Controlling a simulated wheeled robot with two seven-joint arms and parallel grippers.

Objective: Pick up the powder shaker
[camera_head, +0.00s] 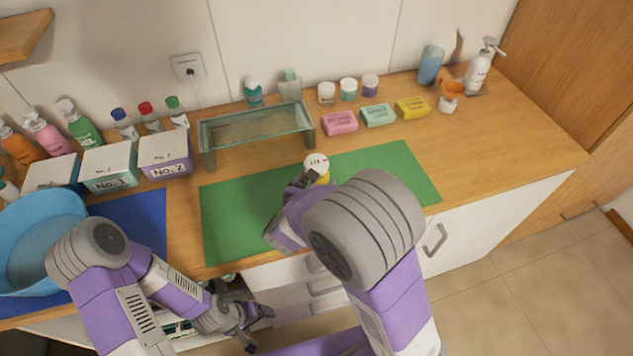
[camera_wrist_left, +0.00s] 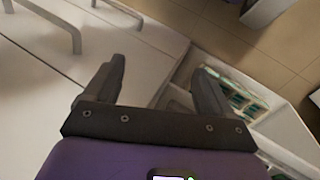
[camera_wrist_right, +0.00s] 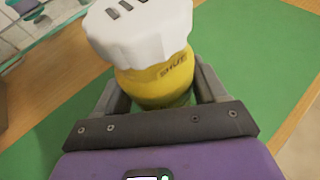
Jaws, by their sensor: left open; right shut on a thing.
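The powder shaker (camera_head: 316,163) has a white slotted cap and a yellow body. It stands above the green mat (camera_head: 231,219); whether it touches the mat is hard to tell. In the right wrist view the shaker (camera_wrist_right: 152,80) is upright between my right gripper's fingers, with its lower part hidden. My right gripper (camera_wrist_right: 160,92) is shut on its yellow body; in the head view my arm mostly hides this gripper. My left gripper (camera_head: 262,328) is open and empty, below the counter's front edge. In the left wrist view, its fingers (camera_wrist_left: 158,82) are spread apart near an open drawer.
A glass shelf (camera_head: 258,127) stands behind the mat. Soaps (camera_head: 378,115) and small jars (camera_head: 348,88) are to its right. Numbered boxes (camera_head: 109,167) and a blue basin (camera_head: 38,240) are at left. An open drawer (camera_wrist_left: 240,100) holds items.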

